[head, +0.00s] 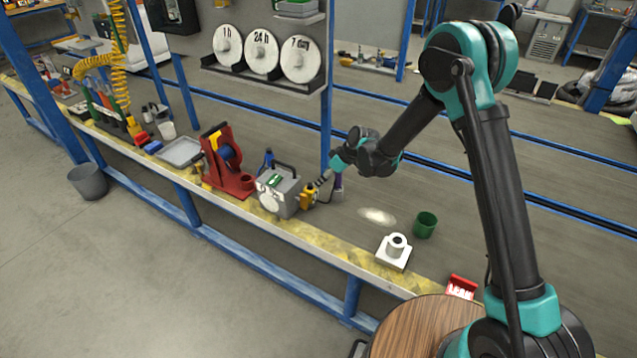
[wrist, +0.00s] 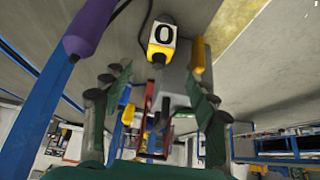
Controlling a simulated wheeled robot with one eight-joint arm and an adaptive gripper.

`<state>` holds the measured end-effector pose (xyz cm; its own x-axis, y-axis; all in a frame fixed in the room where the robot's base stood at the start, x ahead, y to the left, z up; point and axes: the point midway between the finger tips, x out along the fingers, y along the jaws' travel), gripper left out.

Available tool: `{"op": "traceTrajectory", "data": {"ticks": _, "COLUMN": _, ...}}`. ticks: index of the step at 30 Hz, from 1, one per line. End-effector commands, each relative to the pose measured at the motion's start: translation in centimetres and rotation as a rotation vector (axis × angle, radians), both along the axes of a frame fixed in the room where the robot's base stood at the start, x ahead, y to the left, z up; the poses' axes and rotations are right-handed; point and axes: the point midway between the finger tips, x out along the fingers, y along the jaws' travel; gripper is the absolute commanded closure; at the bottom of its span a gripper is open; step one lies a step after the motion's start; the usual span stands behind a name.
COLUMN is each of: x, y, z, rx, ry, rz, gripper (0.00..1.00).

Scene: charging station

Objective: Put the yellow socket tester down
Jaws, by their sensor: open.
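The yellow socket tester (head: 308,196) stands on the bench close against the right side of a grey box (head: 278,192). In the wrist view the tester (wrist: 163,42) shows a white face with a black 0 and a dark cord at its end. My gripper (head: 325,178) is just above and right of the tester in the head view. In the wrist view my gripper (wrist: 157,85) has its two fingers spread with nothing held between them. The tester appears outside the fingers, apart from them. Its exact contact with the bench is partly hidden.
A purple-handled tool (wrist: 88,28) is close beside my gripper. A red stand (head: 226,165) is left of the grey box. A white block with a ring (head: 394,251) and a green cup (head: 425,225) stand to the right.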

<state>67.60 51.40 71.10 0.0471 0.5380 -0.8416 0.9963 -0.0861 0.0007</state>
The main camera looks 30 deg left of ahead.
Motion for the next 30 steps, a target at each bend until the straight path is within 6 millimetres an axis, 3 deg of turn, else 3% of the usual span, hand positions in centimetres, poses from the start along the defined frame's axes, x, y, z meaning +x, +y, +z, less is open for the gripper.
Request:
{"op": "traceTrajectory", "data": {"ticks": 12, "x": 0.0, "y": -0.7, "z": 1.0, "rx": 0.000, "ry": 0.000, "rz": -0.002, "gripper": 0.41}}
{"op": "traceTrajectory", "data": {"ticks": 16, "x": 0.7, "y": -2.8, "z": 2.2, "rx": -0.008, "ry": 0.007, "rz": -0.049, "gripper": 0.41}}
{"op": "traceTrajectory", "data": {"ticks": 20, "x": 1.9, "y": -8.3, "z": 5.0, "rx": -0.030, "ry": 0.023, "rz": -0.167, "gripper": 0.41}}
{"op": "traceTrajectory", "data": {"ticks": 24, "x": 2.5, "y": -16.0, "z": 8.3, "rx": -0.057, "ry": 0.046, "rz": -0.335, "gripper": 0.41}}
{"op": "traceTrajectory", "data": {"ticks": 30, "x": 1.2, "y": -26.8, "z": 11.8, "rx": -0.089, "ry": 0.076, "rz": -0.579, "gripper": 0.41}}
